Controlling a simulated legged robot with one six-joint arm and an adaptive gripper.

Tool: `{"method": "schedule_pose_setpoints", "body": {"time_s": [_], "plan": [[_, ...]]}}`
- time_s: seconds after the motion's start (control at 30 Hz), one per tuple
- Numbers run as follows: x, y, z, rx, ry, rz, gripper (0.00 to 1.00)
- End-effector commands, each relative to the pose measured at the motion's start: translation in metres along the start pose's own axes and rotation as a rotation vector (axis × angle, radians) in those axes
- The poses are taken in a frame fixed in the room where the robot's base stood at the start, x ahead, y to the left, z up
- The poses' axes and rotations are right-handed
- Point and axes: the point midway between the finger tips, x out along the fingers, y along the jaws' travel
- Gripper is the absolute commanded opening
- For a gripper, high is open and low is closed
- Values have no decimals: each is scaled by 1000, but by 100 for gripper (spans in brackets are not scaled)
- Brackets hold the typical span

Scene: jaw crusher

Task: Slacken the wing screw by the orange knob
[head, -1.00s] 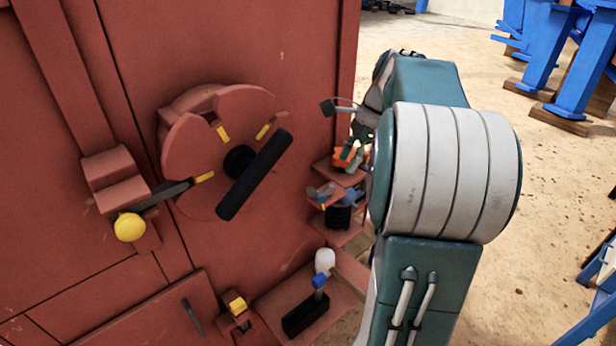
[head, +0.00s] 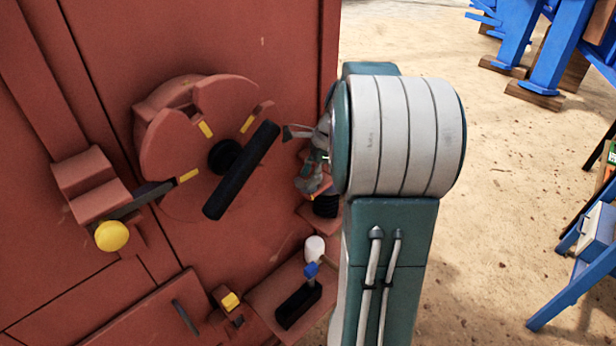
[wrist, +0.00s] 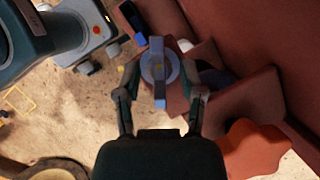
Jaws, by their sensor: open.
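The wing screw (wrist: 160,70) shows in the wrist view as a blue-grey round hub with an upright wing across it. My gripper (wrist: 158,62) is open, with one finger on each side of the wing screw; I cannot tell whether either finger touches it. An orange-red rounded part (wrist: 262,150), probably the orange knob, lies at the lower right of the wrist view. In the head view my gripper (head: 308,150) is at the right edge of the red machine, partly hiding the wing screw. The orange knob is hidden behind my arm there.
The red machine (head: 90,50) fills the left, with a black-handled disc (head: 185,150), a yellow-ended lever (head: 112,236) and a white-tipped switch (head: 314,249). A black spring (head: 326,205) sits below my gripper. Blue stands (head: 560,50) are right; sandy floor between is clear.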

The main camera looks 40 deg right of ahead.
Motion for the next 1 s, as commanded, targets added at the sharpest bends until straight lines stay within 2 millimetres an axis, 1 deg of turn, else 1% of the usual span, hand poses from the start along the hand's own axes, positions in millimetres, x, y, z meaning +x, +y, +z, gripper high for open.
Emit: {"method": "schedule_pose_setpoints", "body": {"time_s": [0.1, 0.33, 0.37, 0.4, 0.43, 0.47, 0.83, 1.0], "plan": [[6, 0, 0, 0, 0, 1, 51], [6, 0, 0, 0, 0, 0, 51], [6, 0, 0, 0, 0, 0, 42], [6, 0, 0, 0, 0, 0, 25], [6, 0, 0, 0, 0, 0, 11], [6, 0, 0, 0, 0, 0, 0], [6, 0, 0, -10, 0, 4, 0], [6, -1, 0, -58, 0, 22, 0]]}}
